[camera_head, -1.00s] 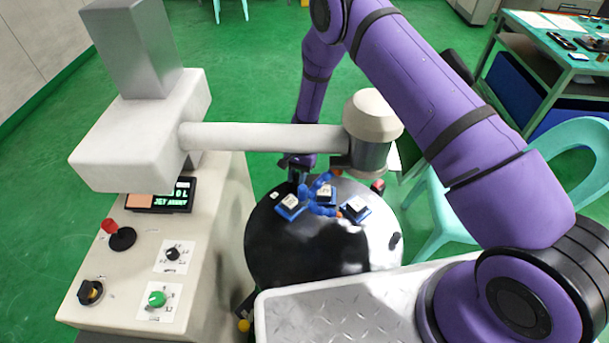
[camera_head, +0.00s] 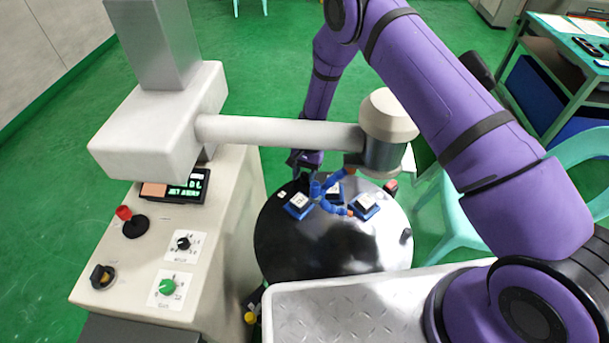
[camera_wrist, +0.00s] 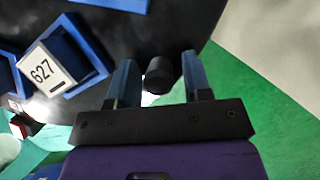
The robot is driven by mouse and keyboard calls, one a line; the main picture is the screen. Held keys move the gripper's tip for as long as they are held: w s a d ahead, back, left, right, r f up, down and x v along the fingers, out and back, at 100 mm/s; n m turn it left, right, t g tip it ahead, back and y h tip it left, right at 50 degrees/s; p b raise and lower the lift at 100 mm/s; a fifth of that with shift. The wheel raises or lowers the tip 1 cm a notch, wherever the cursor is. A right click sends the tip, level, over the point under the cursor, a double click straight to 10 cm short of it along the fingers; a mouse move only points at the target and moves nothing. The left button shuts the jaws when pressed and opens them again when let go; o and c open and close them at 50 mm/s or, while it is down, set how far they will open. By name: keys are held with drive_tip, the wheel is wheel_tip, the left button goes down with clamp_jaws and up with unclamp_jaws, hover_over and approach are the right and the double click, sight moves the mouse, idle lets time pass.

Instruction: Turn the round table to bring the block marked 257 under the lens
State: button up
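The round table (camera_head: 300,250) is black and stands in the middle of the head view. Several white-topped blocks in blue holders sit on it, a left block (camera_head: 299,201), a far block (camera_head: 334,191) and a right block (camera_head: 364,203); their marks are too small to read there. The wrist view shows a block marked 627 (camera_wrist: 47,70). I see no readable 257. The lens head (camera_head: 383,150) hangs on a pale horizontal arm above the table's far right side. My gripper (camera_wrist: 160,78) is open, its fingers on either side of a black knob (camera_wrist: 159,75), with gaps visible.
A pale control cabinet (camera_head: 150,260) with a small screen and knobs stands left of the table. A turquoise chair (camera_head: 455,215) is close on the right. A silver tread-plate surface (camera_head: 350,310) lies in front. Blue jointed pieces (camera_head: 335,208) with orange tips lie among the blocks.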

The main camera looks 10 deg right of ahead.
drive_tip(key=shift+o, duration=0.3)
drive_tip(key=v, duration=1)
drive_tip(key=shift+r, duration=0.35)
drive_tip(key=shift+w+d, duration=0.15)
